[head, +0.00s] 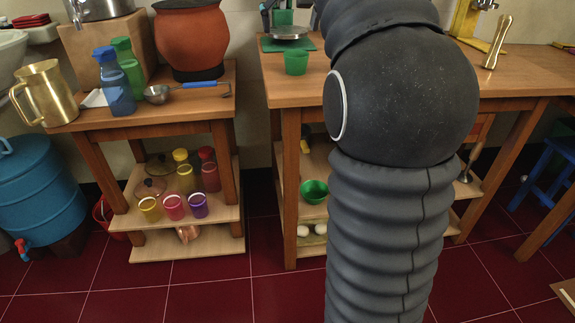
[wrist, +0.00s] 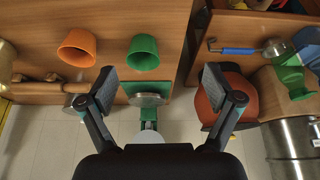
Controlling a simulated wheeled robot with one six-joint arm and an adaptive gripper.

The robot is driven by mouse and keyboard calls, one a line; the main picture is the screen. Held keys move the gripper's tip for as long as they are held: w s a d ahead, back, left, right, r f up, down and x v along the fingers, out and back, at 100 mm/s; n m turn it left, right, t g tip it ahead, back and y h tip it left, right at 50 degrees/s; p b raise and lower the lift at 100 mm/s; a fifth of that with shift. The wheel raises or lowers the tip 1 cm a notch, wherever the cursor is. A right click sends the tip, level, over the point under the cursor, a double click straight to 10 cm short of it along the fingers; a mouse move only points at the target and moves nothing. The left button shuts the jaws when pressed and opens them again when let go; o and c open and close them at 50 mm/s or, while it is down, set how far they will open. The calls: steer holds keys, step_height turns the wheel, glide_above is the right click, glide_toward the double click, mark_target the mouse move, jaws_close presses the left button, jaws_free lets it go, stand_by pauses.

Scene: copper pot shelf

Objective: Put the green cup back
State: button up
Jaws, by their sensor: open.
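The green cup (head: 296,62) stands upright near the front edge of the right-hand wooden table (head: 380,95), in front of a green mat. It also shows in the wrist view (wrist: 143,52), beside an orange cup (wrist: 77,48). My gripper (wrist: 158,78) is open and empty. In the wrist view, the green cup appears just beyond the fingertips, between their lines and nearer the left finger; no contact shows. My arm hides the gripper and the orange cup in the head view.
A left-hand table (head: 190,105) holds a brass jug (head: 46,92), bottles and a clay pot (head: 190,40). Its lower shelf holds yellow, pink (head: 173,207) and purple cups. A scale (head: 289,34) stands behind the green cup. A green bowl (head: 314,191) sits on a lower shelf.

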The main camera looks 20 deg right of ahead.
steer(key=s+a+f+n, duration=0.1)
steer(key=s+a+f, duration=0.3)
steer(key=s, duration=0.3)
steer(key=s+a+f, duration=0.4)
steer(key=s, duration=0.2)
steer(key=s+a+f, duration=0.2)
steer(key=s+f, duration=0.5)
steer(key=f, duration=0.2)
steer(key=s+a+f+n+t+y, duration=0.1)
steer(key=s+a+f, duration=0.2)
steer(key=s+f, duration=0.5)
steer(key=shift+s+a+f+n, duration=0.2)
steer(key=shift+f+n, duration=0.1)
steer(key=shift+f, duration=0.3)
